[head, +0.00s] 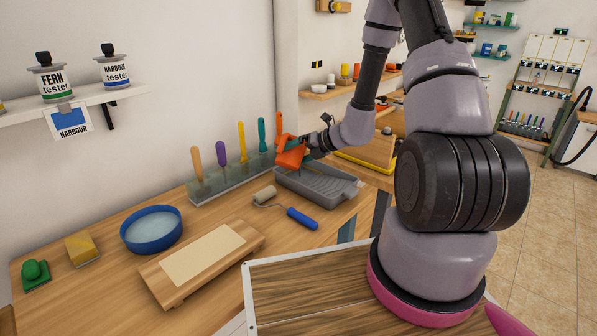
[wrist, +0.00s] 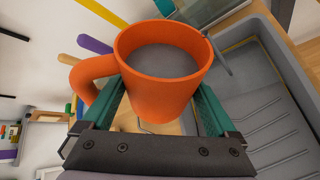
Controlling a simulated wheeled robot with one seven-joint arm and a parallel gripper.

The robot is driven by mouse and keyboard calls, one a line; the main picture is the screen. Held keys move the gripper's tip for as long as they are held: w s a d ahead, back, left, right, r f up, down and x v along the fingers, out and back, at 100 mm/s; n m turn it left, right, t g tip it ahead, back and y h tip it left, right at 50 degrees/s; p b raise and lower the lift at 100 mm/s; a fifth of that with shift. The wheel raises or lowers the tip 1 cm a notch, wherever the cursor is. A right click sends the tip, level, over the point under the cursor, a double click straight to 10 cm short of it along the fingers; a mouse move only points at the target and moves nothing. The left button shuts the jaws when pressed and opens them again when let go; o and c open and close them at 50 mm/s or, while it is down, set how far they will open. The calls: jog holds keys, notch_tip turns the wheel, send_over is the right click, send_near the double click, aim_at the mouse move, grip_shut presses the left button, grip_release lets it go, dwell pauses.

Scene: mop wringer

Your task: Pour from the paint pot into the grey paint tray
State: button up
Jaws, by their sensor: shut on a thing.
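The orange paint pot (head: 291,157) is in my gripper (head: 308,150), above the back left end of the grey paint tray (head: 318,187). In the wrist view the pot (wrist: 160,98) sits between the two teal fingers of my gripper (wrist: 155,112), with its handle to the left. Grey paint shows inside the pot, below the rim. The pot looks tilted in the head view. The tray's ribbed slope shows at the right of the wrist view (wrist: 262,120); part of the tray is hidden behind the pot there.
A rack (head: 231,178) of upright coloured tools stands behind and left of the tray. A paint roller with a blue handle (head: 302,218) lies in front of it. A blue bowl (head: 152,242) and a wooden board (head: 203,290) are further left on the bench.

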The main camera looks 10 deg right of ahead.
jog(key=shift+f+m+g+y+p, duration=0.2)
jog(key=shift+m+g+y+p, duration=0.1)
jog(key=shift+m+g+p, duration=0.15)
dwell(2.2)
jog(key=shift+w+d+r+m+g+y+p, duration=0.1)
jog(key=shift+r+m+g+y+p, duration=0.25)
jog(key=shift+r+m, duration=0.2)
dwell(2.5)
jog(key=shift+f+y, duration=0.15)
jog(key=shift+y, duration=0.1)
dwell(1.0)
jog(key=shift+s+f+n+h, duration=0.2)
jog(key=shift+n+h, duration=0.1)
jog(key=shift+h, duration=0.1)
jog(key=shift+f+n+t+h, duration=0.15)
jog(key=shift+n+t+h, duration=0.2)
jog(key=shift+t, duration=0.25)
jog(key=shift+w+n, duration=0.1)
jog(key=shift+n, duration=0.15)
